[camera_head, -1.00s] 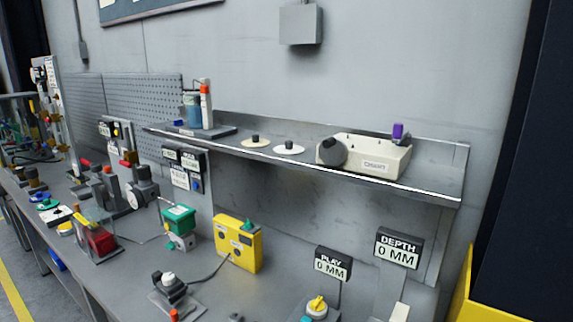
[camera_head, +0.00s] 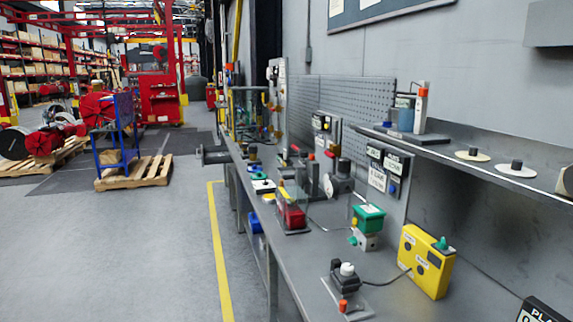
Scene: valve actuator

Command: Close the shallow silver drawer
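No shallow silver drawer can be made out in the head view. The long grey workbench (camera_head: 305,262) runs from the lower right toward the far middle, and its front side is seen at a steep angle. A grey part (camera_head: 212,155) sticks out past the bench's front edge near the far end; I cannot tell what it is. A blue object (camera_head: 254,222) shows at the front edge below the top. Neither of my grippers is in view.
The bench holds a yellow box (camera_head: 425,262), a green-topped device (camera_head: 368,218), a red block (camera_head: 293,217) and other fixtures. A shelf (camera_head: 455,153) overhangs at right. Open floor (camera_head: 120,255) lies left, with a yellow line (camera_head: 220,260). A blue cart (camera_head: 118,135) and pallets stand farther off.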

